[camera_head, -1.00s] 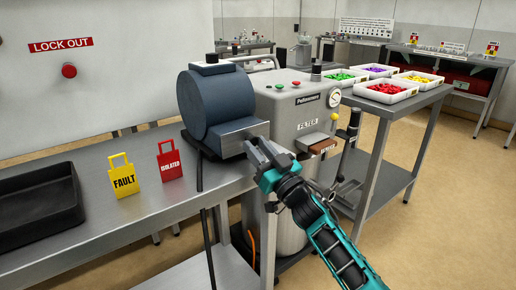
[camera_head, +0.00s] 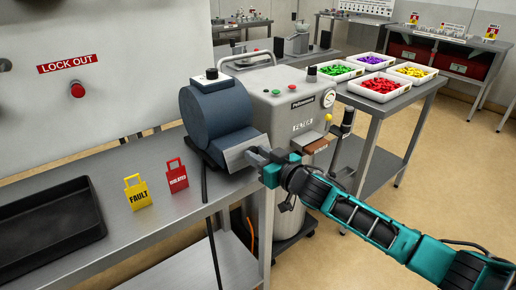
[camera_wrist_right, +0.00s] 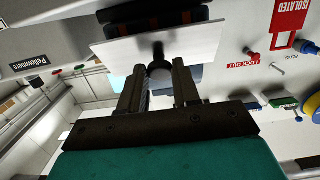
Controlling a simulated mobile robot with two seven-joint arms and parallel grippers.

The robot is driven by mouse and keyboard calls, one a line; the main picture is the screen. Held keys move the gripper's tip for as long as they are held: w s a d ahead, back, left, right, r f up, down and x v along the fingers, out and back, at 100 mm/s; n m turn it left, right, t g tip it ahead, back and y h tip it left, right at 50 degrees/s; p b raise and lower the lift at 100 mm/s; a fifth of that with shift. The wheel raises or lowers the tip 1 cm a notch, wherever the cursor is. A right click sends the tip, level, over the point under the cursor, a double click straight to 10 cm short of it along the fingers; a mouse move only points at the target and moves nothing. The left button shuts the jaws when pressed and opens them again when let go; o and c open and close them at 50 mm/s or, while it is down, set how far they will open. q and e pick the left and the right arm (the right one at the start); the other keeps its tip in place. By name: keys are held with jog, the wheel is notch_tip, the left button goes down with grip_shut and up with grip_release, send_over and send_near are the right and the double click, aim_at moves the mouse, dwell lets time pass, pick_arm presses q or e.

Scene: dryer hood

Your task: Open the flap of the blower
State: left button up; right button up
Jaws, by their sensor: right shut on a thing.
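My right gripper (camera_head: 262,157) is at the outer edge of the flap. In the right wrist view my right gripper (camera_wrist_right: 158,80) has its two fingers around a small dark knob (camera_wrist_right: 158,50) on the pale flap plate (camera_wrist_right: 120,57). The drum's opening behind the flap is mostly hidden. My left gripper is not in view.
A grey filter cabinet (camera_head: 290,108) stands right behind the blower. A yellow FAULT tag (camera_head: 138,193), a red ISOLATED tag (camera_head: 176,176) and a black tray (camera_head: 50,225) are on the bench. Trays of coloured parts (camera_head: 380,86) stand on the right table. Open floor lies at right.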

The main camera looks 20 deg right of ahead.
aim_at(252, 147)
notch_tip(252, 147, up, 2)
jog(key=g+h, duration=0.1)
jog(key=g, duration=0.2)
jog(key=shift+d+r, duration=0.1)
jog(key=r+g+h, duration=0.1)
jog(key=g, duration=0.1)
jog(key=w+r+g, duration=0.1)
jog(key=g, duration=0.1)
jog(key=r+g+h, duration=0.1)
jog(key=g, duration=0.1)
jog(key=shift+w+a+r+g+h, duration=0.2)
jog(key=shift+a+r+g+h, duration=0.1)
jog(key=shift+a+g, duration=0.1)
jog(key=shift+w+a+r+g+h, duration=0.1)
jog(key=shift+w+r+g+h, duration=0.15)
jog(key=shift+g, duration=0.4)
jog(key=shift+w+a+r+g+h, duration=0.15)
jog(key=shift+w+g+h, duration=0.1)
jog(key=shift+g, duration=0.4)
jog(key=shift+w, duration=0.1)
jog(key=o, duration=1)
jog(key=shift+o, duration=0.2)
